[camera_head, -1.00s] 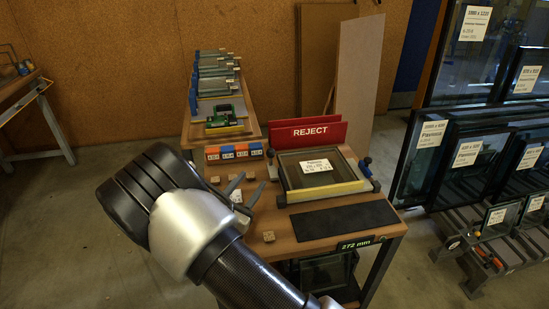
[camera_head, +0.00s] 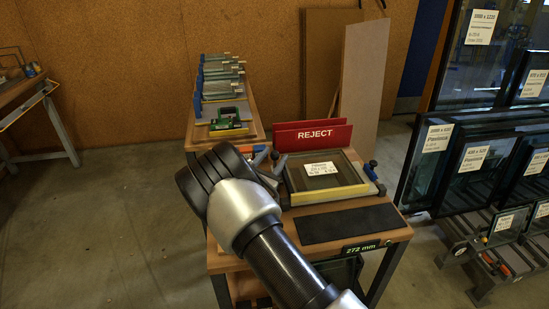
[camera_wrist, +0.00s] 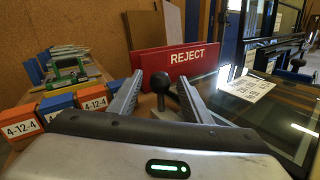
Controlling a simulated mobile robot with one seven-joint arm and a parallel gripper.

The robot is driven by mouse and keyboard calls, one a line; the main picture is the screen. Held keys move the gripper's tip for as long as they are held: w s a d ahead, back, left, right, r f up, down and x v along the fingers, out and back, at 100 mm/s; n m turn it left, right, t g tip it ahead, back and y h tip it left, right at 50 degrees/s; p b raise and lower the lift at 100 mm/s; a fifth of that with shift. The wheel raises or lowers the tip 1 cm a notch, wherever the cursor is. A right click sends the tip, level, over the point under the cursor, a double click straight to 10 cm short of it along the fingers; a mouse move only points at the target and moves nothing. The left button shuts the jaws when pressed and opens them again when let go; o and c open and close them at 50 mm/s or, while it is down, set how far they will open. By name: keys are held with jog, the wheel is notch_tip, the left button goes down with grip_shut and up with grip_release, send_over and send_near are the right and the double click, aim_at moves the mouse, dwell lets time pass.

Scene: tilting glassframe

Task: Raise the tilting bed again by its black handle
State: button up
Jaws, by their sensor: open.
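The tilting bed (camera_head: 347,193) is a frame on the bench with a glass pane and a pale yellow front bar; it looks lowered nearly flat. A white label (camera_head: 320,168) lies on the glass. A black ball-topped handle (camera_wrist: 160,84) stands upright in the wrist view, at the left of the bed. My gripper (camera_wrist: 157,84) is open, its two grey fingers on either side of the handle. I cannot tell whether they touch it. In the head view my gripper (camera_head: 262,163) is at the bed's left edge, with my wrist hiding part of the bench.
The red REJECT board (camera_head: 312,135) stands behind the bed. Orange and blue 4-12-4 blocks (camera_wrist: 58,108) are left of my gripper. A black mat (camera_head: 347,223) lies in front of the bed. Glass panes (camera_head: 478,160) stand in a rack at the right.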

jog(key=shift+w+d, duration=0.25)
jog(key=shift+w, duration=0.3)
grip_shut()
